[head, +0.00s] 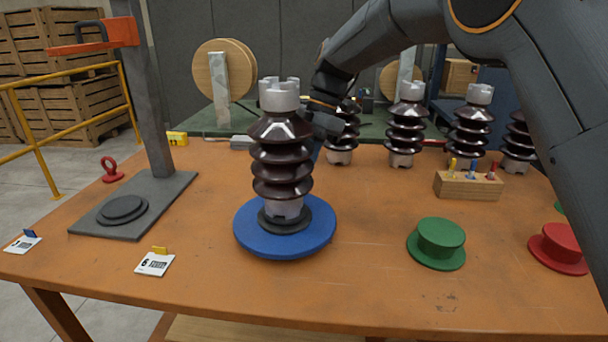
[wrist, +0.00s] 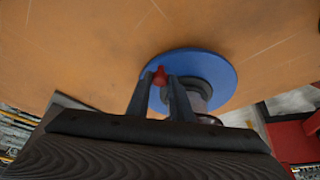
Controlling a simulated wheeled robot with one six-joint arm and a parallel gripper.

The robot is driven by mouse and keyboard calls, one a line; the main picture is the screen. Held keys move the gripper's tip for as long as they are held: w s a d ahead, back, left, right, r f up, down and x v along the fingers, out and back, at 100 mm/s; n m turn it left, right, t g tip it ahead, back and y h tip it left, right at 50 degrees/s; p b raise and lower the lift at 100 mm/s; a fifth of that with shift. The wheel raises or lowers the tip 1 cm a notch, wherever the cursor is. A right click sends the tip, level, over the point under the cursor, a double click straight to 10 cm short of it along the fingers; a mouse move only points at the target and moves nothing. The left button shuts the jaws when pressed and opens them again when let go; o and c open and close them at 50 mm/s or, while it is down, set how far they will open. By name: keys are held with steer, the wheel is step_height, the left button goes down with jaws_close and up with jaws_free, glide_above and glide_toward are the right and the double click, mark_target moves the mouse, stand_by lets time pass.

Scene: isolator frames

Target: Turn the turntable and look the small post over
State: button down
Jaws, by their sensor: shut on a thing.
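The blue turntable (head: 257,242) lies flat near the middle of the orange table. The small post (head: 281,155), a dark brown ribbed insulator with grey metal ends, stands upright on its dark centre. My gripper (wrist: 160,82) reaches down behind the post in the head view, so its fingertips are hidden there. In the wrist view its two fingers are shut on a red knob (wrist: 160,74) at the rim of the blue turntable (wrist: 215,66). The post's lower end (wrist: 199,97) shows just beside the right finger, partly hidden.
Several similar insulators (head: 407,128) stand behind. A wooden block with coloured pegs (head: 468,186), a green stand (head: 437,243) and a red stand (head: 558,248) are to the right. A grey post stand (head: 133,208) and label cards (head: 155,263) are left. The table's front is mostly clear.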

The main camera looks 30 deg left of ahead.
steer(key=shift+a+n, duration=0.4)
steer(key=shift+s+a, duration=0.1)
stand_by(0.4)
steer(key=c, duration=1.6)
jaws_free()
steer(key=shift+v, duration=3.95)
steer(key=shift+a, duration=0.1)
